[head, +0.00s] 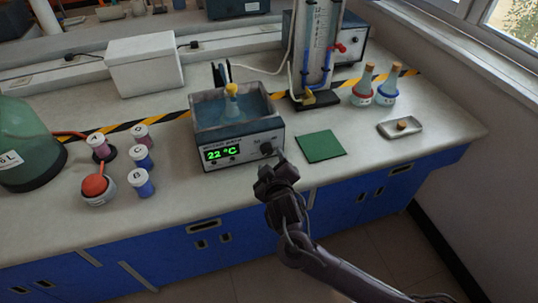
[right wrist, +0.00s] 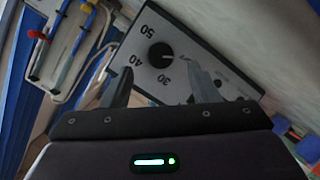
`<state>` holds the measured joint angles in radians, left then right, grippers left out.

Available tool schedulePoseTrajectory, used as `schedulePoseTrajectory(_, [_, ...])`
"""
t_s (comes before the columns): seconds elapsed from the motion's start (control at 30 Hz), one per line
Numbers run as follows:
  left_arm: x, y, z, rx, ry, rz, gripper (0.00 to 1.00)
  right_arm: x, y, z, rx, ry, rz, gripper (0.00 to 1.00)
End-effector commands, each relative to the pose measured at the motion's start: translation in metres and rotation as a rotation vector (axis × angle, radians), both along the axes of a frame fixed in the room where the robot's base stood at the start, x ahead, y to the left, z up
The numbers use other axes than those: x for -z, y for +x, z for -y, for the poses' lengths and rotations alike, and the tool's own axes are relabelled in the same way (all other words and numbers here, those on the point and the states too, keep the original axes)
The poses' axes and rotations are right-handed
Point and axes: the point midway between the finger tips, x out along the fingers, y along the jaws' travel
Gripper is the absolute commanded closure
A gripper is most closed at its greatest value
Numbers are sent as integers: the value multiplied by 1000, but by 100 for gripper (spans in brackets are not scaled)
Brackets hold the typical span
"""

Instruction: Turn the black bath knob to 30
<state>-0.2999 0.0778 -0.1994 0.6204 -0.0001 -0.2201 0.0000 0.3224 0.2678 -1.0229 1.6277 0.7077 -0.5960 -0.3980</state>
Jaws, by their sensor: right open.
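The black bath knob (head: 266,148) is on the front panel of the water bath (head: 207,138), at the panel's right end. The green display (head: 222,153) reads 22 °C. In the right wrist view the round knob (right wrist: 161,55) sits on a pale dial plate marked 50, 40 and 30. I cannot tell for sure where its pointer stands. My right gripper (head: 276,168) is just in front of the knob. In the right wrist view its two fingers (right wrist: 158,72) are apart, with the knob beyond and between the tips, seemingly untouched. My left gripper is not in view.
A flask with a yellow top (head: 231,100) stands in the bath. A green mat (head: 321,146) lies right of it. Stoppered flasks (head: 386,91), a small tray (head: 387,132) and a tube stand (head: 316,101) are farther right. Lidded jars (head: 144,185) stand at left.

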Motion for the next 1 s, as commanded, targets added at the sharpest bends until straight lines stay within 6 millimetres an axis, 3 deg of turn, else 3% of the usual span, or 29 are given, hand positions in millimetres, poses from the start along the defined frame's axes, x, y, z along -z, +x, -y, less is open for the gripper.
schedulePoseTrajectory(0.1, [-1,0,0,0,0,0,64,4,20,-2,2,-1,2,45])
schedulePoseTrajectory(0.3, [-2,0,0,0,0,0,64,12,40,-6,0,1,1,45])
schedulePoseTrajectory(0.67, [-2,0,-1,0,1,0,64,14,44,-7,0,2,-1,45])
schedulePoseTrajectory(1.0, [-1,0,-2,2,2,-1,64,14,44,-6,0,2,-1,90])
